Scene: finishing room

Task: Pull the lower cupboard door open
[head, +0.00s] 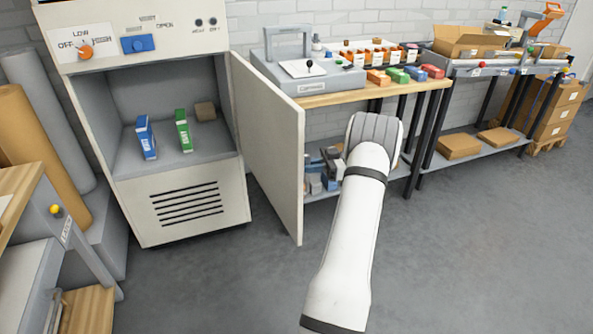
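The lower cupboard door (272,145) is a pale, flat panel. It stands wide open, swung out from the right side of the cupboard (190,210), with its free edge toward me. Inside the open cupboard, a blue-and-white carton (146,137), a green-and-white carton (184,130) and a small brown box (205,111) stand on the grey floor. My white arm reaches up to the right of the door.
A control panel with an orange knob (86,50) and a blue switch (138,44) is above the opening. A workbench (330,97) with a grey machine and coloured blocks stands behind the door. Rolls and a wooden bench are at left. The floor (200,290) in front is clear.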

